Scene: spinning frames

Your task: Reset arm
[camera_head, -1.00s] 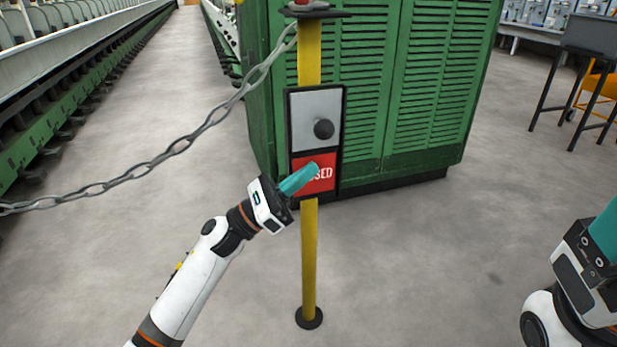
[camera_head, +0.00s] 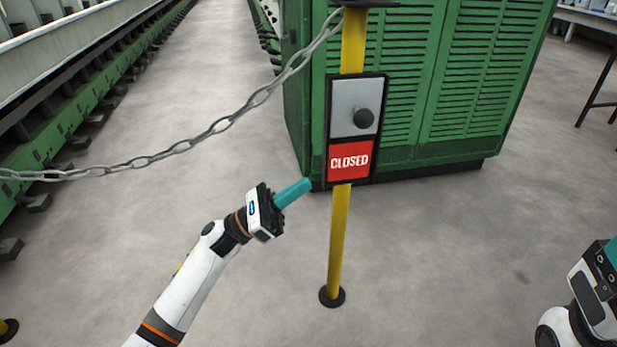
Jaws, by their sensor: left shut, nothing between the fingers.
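My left gripper (camera_head: 294,192) has teal fingers that are shut and empty. It is in the middle of the view, to the left of the yellow post (camera_head: 338,240) and apart from the sign panel in the picture. The red CLOSED sign (camera_head: 350,161) is fully visible on the panel, below a grey plate (camera_head: 346,100) with a dark round knob (camera_head: 364,119). My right gripper (camera_head: 610,256) is at the right edge, mostly cut off. Its fingertips are outside the view.
A grey chain (camera_head: 215,128) hangs from the post's top toward the left. A green louvred cabinet (camera_head: 470,70) stands behind the post. The post's round black base (camera_head: 332,297) sits on open grey floor. Green machinery (camera_head: 75,95) runs along the left.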

